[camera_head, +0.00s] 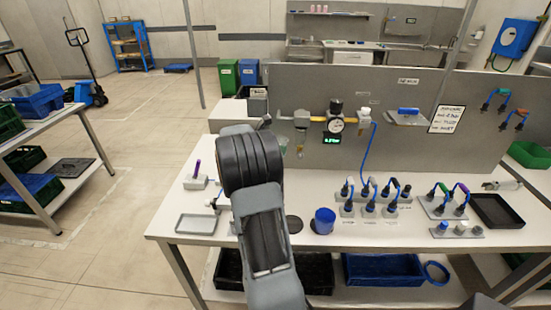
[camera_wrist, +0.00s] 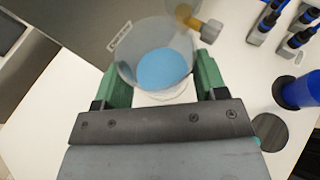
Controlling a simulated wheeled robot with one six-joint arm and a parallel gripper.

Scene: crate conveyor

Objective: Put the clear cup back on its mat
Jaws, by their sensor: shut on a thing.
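The clear cup (camera_wrist: 126,72) is between the two green fingers of my gripper (camera_wrist: 157,82) in the wrist view, with a blue round area showing inside it. My gripper is shut on it. A dark round mat (camera_wrist: 270,132) lies bare on the white bench, to the lower right of my gripper in the wrist view. The mat also shows in the head view (camera_head: 294,225), just right of my arm. I cannot tell how high the cup is above the bench.
A blue cup (camera_head: 324,221) stands right of the mat. Blue-handled fittings (camera_head: 369,196) stand further right. A grey tray (camera_head: 197,224) lies left of my arm. A grey panel (camera_head: 400,90) with a gauge (camera_head: 337,123) rises behind. A brass-coloured part (camera_wrist: 187,17) shows near the held cup.

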